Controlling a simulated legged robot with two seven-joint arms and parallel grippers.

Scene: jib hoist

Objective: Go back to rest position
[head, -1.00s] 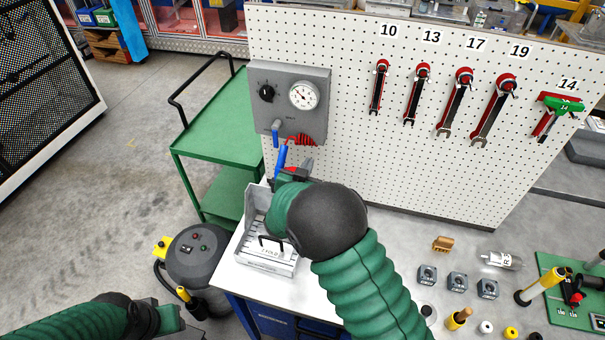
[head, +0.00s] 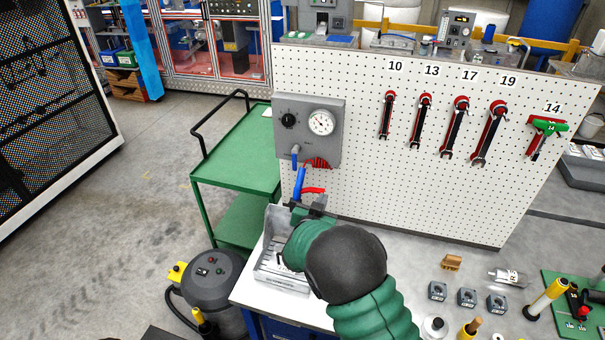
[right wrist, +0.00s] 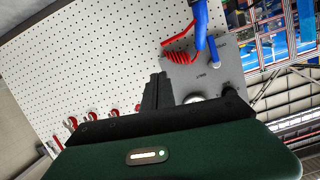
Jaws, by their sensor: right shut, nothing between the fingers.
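My right gripper (head: 318,203) is at the end of the green-sleeved arm, in front of the lower part of the pegboard. It is shut and empty. In the right wrist view its dark fingers (right wrist: 157,92) are together, with nothing between them. A blue air gun (head: 299,184) hangs by a red coiled hose below the grey gauge panel (head: 335,150), just above the gripper in the head view. It also shows at the top of the right wrist view (right wrist: 200,22), apart from the fingers. My left gripper cannot be made out.
A grey metal bin (head: 272,225) stands at the bench's left end, partly behind my right arm. Small blocks (head: 467,298), a clear bottle (head: 508,278) and a green board (head: 565,290) lie to the right. A green cart (head: 235,160) and a round vacuum (head: 208,285) stand left.

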